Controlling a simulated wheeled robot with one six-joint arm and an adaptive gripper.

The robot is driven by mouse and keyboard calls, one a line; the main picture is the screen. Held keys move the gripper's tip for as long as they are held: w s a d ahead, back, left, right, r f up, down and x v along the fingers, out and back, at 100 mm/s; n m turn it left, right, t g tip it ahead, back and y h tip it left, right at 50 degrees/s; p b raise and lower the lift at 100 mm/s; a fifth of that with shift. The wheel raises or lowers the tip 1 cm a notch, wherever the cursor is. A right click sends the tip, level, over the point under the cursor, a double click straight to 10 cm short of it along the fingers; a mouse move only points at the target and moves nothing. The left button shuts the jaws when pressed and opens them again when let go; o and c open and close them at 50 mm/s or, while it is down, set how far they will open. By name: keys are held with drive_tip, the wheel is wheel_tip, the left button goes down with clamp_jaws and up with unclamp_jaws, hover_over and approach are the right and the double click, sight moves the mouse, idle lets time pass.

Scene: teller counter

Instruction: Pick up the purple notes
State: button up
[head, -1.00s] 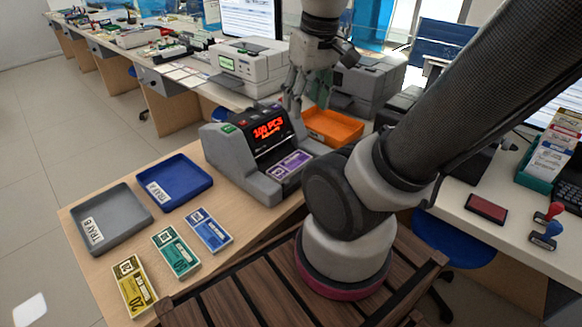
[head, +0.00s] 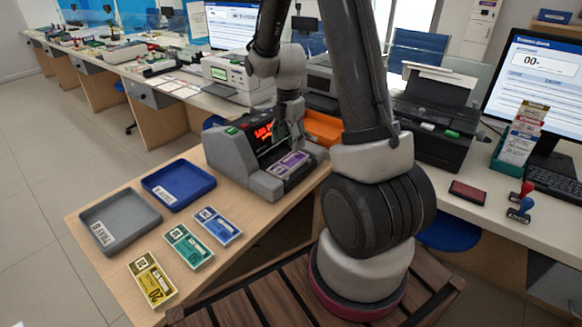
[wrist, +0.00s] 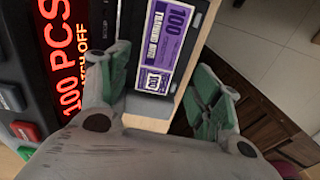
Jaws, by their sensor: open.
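The purple notes (head: 289,165) lie in the front slot of the grey note counter (head: 229,157), whose red display is partly hidden by my arm. In the wrist view the purple notes (wrist: 165,45) show the number 100 and lie beyond my fingers, between them and nearer the left one. My gripper (wrist: 165,88) is open and empty, with green pads on its two fingers. In the head view my gripper (head: 292,140) hangs just above the notes, pointing down. I cannot tell from these views whether a finger touches the counter.
A grey tray (head: 90,214) and a blue tray (head: 203,177) stand empty on the wooden table. Yellow notes (head: 150,279), green notes (head: 188,245) and blue notes (head: 217,225) lie in front of them. An orange tray (head: 322,129) sits behind the counter.

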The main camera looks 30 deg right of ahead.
sight(288, 162)
drive_tip(key=shift+f+n, duration=0.15)
drive_tip(key=shift+n, duration=0.15)
wheel_tip(288, 162, down, 8)
drive_tip(key=shift+r, duration=0.25)
drive_tip(key=shift+c, duration=0.4)
drive_tip(key=c, duration=0.7)
